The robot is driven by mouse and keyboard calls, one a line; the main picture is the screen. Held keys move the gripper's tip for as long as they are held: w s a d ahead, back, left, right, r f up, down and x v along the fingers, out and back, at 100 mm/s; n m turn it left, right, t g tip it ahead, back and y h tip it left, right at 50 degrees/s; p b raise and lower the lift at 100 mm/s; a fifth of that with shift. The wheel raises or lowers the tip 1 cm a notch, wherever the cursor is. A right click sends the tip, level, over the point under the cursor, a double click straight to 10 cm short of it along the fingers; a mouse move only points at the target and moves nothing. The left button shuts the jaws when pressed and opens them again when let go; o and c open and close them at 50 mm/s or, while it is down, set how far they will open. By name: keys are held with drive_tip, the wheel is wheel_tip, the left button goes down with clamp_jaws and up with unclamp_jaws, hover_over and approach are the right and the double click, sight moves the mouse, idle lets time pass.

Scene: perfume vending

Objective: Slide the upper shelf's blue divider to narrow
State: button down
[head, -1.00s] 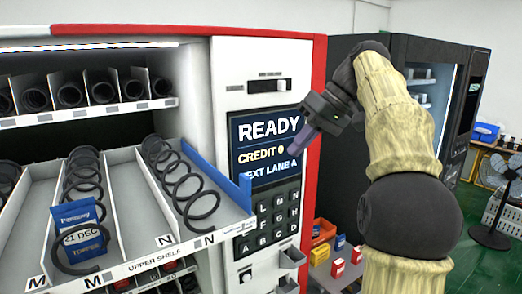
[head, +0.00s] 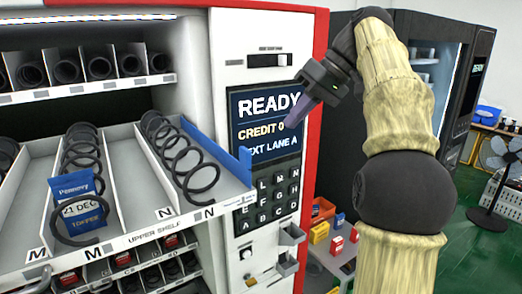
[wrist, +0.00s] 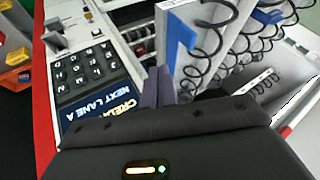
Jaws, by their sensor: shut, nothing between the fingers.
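The blue divider (head: 212,158) runs along the right side of the pulled-out upper shelf (head: 135,240), beside the spiral of the right lane marked N. Its front end stands near the shelf's front right corner. In the wrist view the blue divider (wrist: 181,45) shows as a blue piece at the shelf's end, just ahead and to the right of the fingers. My gripper (head: 291,124) is shut and empty, in front of the machine's display, to the right of the divider and apart from it. In the wrist view my gripper (wrist: 159,72) points toward the shelf corner.
The display (head: 265,120) and keypad (head: 268,205) are right of the shelf. A blue packet (head: 78,205) sits in a left lane marked M. A fixed shelf with black coils (head: 85,70) is above. A dark machine (head: 440,75) stands at the right.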

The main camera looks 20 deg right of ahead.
drive_tip(key=a+f, duration=0.5)
drive_tip(key=a, duration=0.2)
drive_tip(key=shift+a+p, duration=0.2)
drive_tip(key=shift+p, duration=0.15)
drive_tip(key=shift+a, duration=0.1)
